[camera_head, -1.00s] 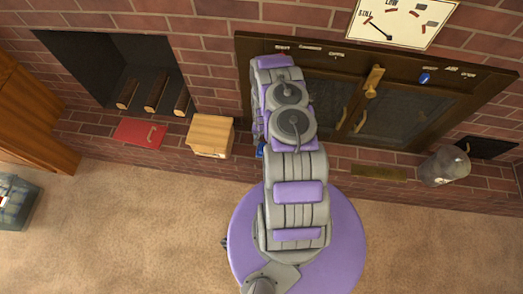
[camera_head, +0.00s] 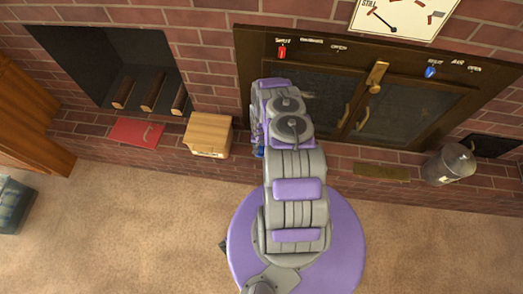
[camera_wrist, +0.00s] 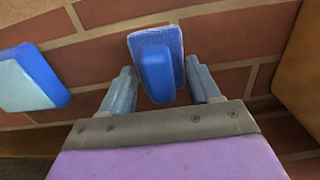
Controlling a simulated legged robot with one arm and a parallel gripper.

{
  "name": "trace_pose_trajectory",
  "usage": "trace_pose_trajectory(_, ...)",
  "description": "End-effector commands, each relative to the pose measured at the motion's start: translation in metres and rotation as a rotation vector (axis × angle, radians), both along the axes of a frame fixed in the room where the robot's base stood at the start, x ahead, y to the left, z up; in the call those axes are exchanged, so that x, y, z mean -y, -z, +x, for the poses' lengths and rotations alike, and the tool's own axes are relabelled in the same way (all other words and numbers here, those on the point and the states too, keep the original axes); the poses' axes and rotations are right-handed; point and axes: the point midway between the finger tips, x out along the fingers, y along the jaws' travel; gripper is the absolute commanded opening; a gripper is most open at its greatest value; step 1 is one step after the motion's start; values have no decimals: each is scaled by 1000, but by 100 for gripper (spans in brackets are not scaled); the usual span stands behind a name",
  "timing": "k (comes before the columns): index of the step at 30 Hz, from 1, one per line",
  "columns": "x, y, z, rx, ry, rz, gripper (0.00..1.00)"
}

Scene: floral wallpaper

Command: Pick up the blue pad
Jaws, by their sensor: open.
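My gripper (camera_wrist: 160,68) is open, with one finger on each side of the raised block. I cannot tell whether the fingers touch it. A second pad (camera_wrist: 28,80), light blue with a darker blue edge, lies at the left of the wrist view, outside the fingers. In the head view my arm hides most of the gripper; a small blue patch (camera_head: 259,152) shows beside the arm, too small to identify.
A wooden box (camera_head: 208,133) and a red folder-like object (camera_head: 136,132) sit on the brick ledge at left. A grey canister (camera_head: 448,164) stands at right. A dark metal-framed stove (camera_head: 330,95) is behind my arm.

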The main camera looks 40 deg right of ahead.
Motion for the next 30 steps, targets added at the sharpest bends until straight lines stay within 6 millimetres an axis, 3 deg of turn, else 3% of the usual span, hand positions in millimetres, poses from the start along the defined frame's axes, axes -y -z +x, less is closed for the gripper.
trace_pose_trajectory(6,0,1,0,1,0,1,61)
trace_pose_trajectory(24,0,0,0,0,-1,0,4)
trace_pose_trajectory(30,0,0,0,0,-1,0,4)
